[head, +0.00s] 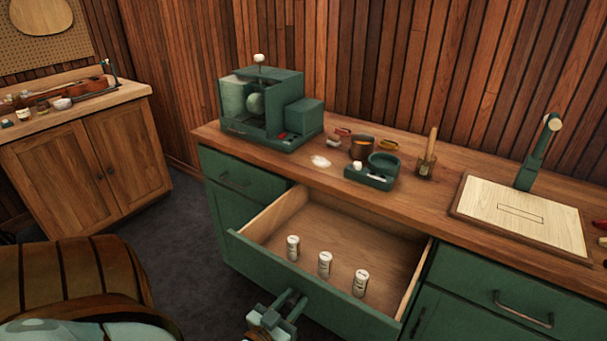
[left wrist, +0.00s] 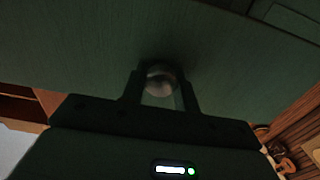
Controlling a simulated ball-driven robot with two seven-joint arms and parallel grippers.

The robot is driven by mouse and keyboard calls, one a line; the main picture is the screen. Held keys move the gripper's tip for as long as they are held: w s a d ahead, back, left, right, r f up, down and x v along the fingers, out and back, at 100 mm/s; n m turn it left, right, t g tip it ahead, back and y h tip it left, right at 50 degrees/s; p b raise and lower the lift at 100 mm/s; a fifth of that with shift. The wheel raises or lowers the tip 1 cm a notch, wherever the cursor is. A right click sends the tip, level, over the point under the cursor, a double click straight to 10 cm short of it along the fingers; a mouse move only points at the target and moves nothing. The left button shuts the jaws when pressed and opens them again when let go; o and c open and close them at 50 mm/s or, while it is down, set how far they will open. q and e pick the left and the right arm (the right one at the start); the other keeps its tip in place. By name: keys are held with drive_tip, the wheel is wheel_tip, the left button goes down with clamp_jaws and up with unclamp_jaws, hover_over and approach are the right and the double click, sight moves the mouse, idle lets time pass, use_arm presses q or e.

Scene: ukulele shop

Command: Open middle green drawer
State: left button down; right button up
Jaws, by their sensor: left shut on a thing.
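The middle green drawer (head: 315,277) is pulled well out of the green counter in the head view. Its wooden inside shows, with three small white bottles (head: 325,264) standing in it. My left gripper (head: 291,300) is at the outer side of the drawer front, low and near its middle. In the left wrist view, its fingers (left wrist: 163,85) are shut on a rounded grey part, the drawer's handle (left wrist: 160,77), against the dark green front (left wrist: 90,45). Most of the handle is hidden. My right gripper is not in view.
A brown striped seat (head: 75,275) stands at lower left. Dark floor (head: 190,225) is clear between cabinets.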

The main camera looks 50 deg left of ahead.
use_arm(q)
drive_tip(key=shift+p+v, duration=0.3)
drive_tip(key=shift+v, duration=1.35)
drive_tip(key=c, duration=1.1)
unclamp_jaws()
drive_tip(key=v, duration=1.6)
drive_tip(key=shift+s+p, duration=0.2)
drive_tip(key=shift+p, duration=0.2)
